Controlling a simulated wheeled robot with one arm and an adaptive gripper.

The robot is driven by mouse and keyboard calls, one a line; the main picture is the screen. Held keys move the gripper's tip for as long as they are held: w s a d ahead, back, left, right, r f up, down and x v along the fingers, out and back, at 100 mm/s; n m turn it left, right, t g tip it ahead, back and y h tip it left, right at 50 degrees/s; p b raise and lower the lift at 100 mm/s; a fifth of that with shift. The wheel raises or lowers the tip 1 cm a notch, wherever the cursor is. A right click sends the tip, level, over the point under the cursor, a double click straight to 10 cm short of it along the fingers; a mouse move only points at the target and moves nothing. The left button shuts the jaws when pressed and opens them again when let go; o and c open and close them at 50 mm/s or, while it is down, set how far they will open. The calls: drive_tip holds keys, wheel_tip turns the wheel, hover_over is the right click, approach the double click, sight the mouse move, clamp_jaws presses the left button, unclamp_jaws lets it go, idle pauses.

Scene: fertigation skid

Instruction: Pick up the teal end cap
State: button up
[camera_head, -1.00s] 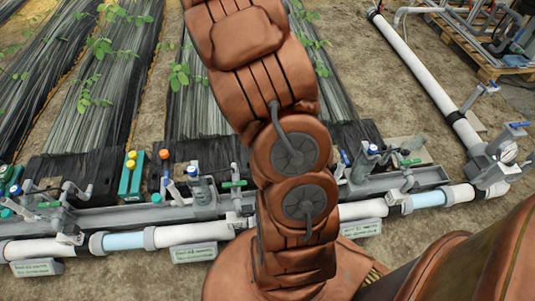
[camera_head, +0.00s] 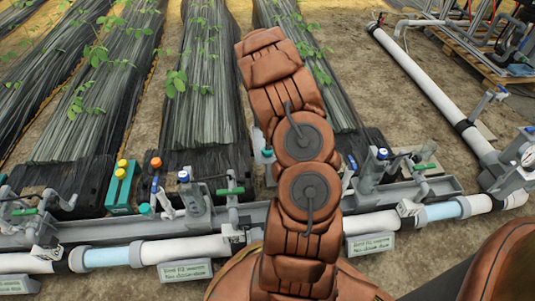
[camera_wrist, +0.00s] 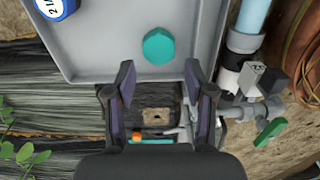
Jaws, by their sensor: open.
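The teal end cap (camera_wrist: 158,46) lies on a light grey tray (camera_wrist: 95,62) in the wrist view, near the tray's edge on the gripper side. My gripper (camera_wrist: 160,74) is open. Its two dark fingers reach over that edge, one on either side of the cap's line, with the cap just beyond the fingertips. Nothing is between the fingers.
A blue-and-white round object (camera_wrist: 55,8) is at the tray's upper left. A pipe with a green-handled valve (camera_wrist: 270,134) runs right of the tray. In the head view, a long pipe manifold (camera_head: 200,247) crosses the front, with planted beds (camera_head: 205,90) behind it.

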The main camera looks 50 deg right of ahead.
sight(267, 152)
drive_tip(key=shift+d+f+b, duration=0.1)
drive_tip(key=shift+f+b, duration=1.2)
drive_tip(key=shift+f, duration=1.5)
drive_tip(key=shift+c, duration=0.3)
drive_tip(key=c, duration=0.6)
drive_tip(key=shift+o, duration=0.2)
